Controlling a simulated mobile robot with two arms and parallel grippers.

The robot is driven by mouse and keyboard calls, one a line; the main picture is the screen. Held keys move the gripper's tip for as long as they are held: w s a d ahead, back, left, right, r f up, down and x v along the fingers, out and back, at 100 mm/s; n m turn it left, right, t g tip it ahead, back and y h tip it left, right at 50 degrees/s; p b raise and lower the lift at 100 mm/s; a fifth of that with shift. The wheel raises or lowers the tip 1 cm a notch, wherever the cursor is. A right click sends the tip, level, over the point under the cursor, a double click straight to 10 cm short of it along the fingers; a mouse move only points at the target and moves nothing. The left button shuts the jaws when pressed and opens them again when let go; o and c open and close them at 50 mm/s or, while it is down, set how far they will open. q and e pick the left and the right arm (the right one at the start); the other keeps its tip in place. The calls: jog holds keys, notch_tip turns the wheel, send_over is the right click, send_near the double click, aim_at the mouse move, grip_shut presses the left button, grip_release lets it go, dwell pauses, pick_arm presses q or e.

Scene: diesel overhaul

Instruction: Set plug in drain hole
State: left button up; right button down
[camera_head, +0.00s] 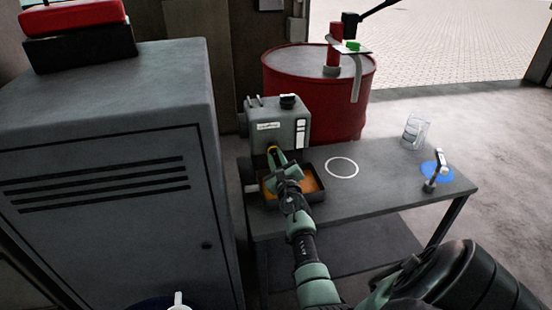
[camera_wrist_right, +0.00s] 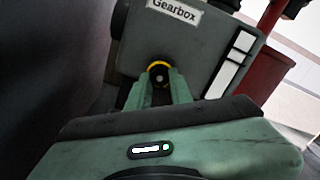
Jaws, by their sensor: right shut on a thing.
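The grey gearbox (camera_head: 290,128) stands at the back left of the table, and its labelled face fills the top of the right wrist view (camera_wrist_right: 190,45). A yellow ring (camera_wrist_right: 158,63) low on that face marks the drain hole. My right gripper (camera_head: 273,155) reaches to this spot. In the right wrist view my right gripper (camera_wrist_right: 160,82) is shut on the dark round plug (camera_wrist_right: 158,75), which is in front of the ring and hides the hole. I cannot tell how deep the plug sits. My left gripper is not in view.
A dark tray of orange-brown liquid (camera_head: 312,182) lies below the gearbox. A white circle (camera_head: 343,168) marks the table. A clear beaker (camera_head: 416,131) and a blue disc with a tool (camera_head: 436,170) are at right. A red drum (camera_head: 315,95) stands behind; a grey cabinet (camera_head: 110,220) at left.

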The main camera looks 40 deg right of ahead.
jog(key=c, duration=1.2)
grip_release()
jog(key=shift+a, duration=0.1)
jog(key=shift+s, duration=0.1)
jog(key=p+v, duration=0.1)
jog(key=v, duration=0.6)
jog(key=shift+s+a, duration=0.2)
jog(key=shift+s, duration=0.1)
